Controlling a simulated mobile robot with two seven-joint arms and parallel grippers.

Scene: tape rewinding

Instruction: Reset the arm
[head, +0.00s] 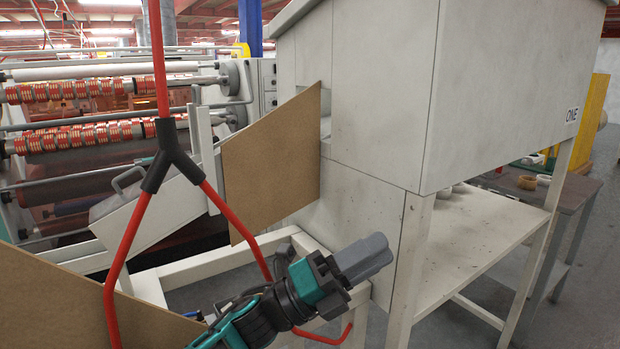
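My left gripper (368,256) is at the lower middle of the head view, on a teal and black arm that comes in from the bottom. Its grey fingers lie together and look shut, with nothing seen between them. It is in front of the white cabinet's lower left corner and points up and to the right. My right gripper is not in view.
A large white cabinet (385,90) stands right of centre, above a white shelf (475,235). Brown boards (272,165) stand to its left. A red forked tube (160,70) hangs in front. A machine with tape rolls (95,135) is behind. Grey floor shows at lower right.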

